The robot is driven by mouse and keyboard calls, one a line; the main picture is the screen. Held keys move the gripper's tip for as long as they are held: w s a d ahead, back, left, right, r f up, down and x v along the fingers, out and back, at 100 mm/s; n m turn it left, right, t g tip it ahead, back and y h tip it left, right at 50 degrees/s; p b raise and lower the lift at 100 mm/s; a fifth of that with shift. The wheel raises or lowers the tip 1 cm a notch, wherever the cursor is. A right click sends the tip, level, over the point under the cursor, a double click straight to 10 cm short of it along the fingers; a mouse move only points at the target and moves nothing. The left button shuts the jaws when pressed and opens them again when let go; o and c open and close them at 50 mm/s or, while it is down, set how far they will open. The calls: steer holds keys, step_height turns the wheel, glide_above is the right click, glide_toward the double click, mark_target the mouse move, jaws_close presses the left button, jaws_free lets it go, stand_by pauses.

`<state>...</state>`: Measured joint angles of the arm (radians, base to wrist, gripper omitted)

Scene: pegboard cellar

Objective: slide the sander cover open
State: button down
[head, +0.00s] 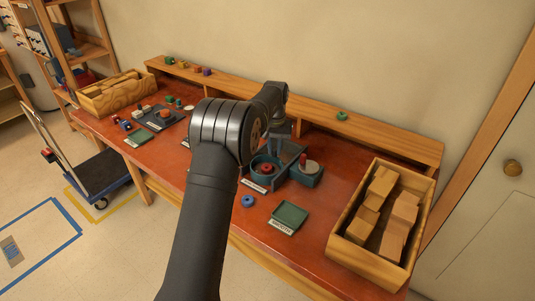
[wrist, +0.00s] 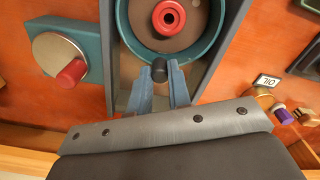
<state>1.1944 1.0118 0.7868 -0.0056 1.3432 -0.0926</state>
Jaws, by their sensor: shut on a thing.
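The sander is a teal round well in a grey rail frame (head: 258,181), with a brown disc and a red ring-shaped piece (head: 266,168) inside. In the wrist view the well (wrist: 218,20) is largely uncovered and the red piece (wrist: 168,17) lies on the disc (wrist: 139,27). My gripper (wrist: 160,82) is shut on a small dark knob (wrist: 159,69) at the near rim of the well, between the two grey rails. The knob appears to be the cover's handle; the cover itself is mostly hidden under my fingers and wrist.
A teal block with a pale disc and red knob (wrist: 72,73) stands left of the sander in the wrist view. On the bench are a green tray (head: 289,215), a blue ring (head: 248,201) and a crate of wooden blocks (head: 334,246). A raised shelf (head: 385,136) runs behind.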

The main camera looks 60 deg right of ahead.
steer(key=shift+d, duration=0.8)
steer(key=shift+r, duration=0.1)
steer(key=c, duration=1.3)
jaws_free()
steer(key=shift+d, duration=0.15)
step_height(320, 180, up, 17)
steer(key=shift+r, duration=0.15)
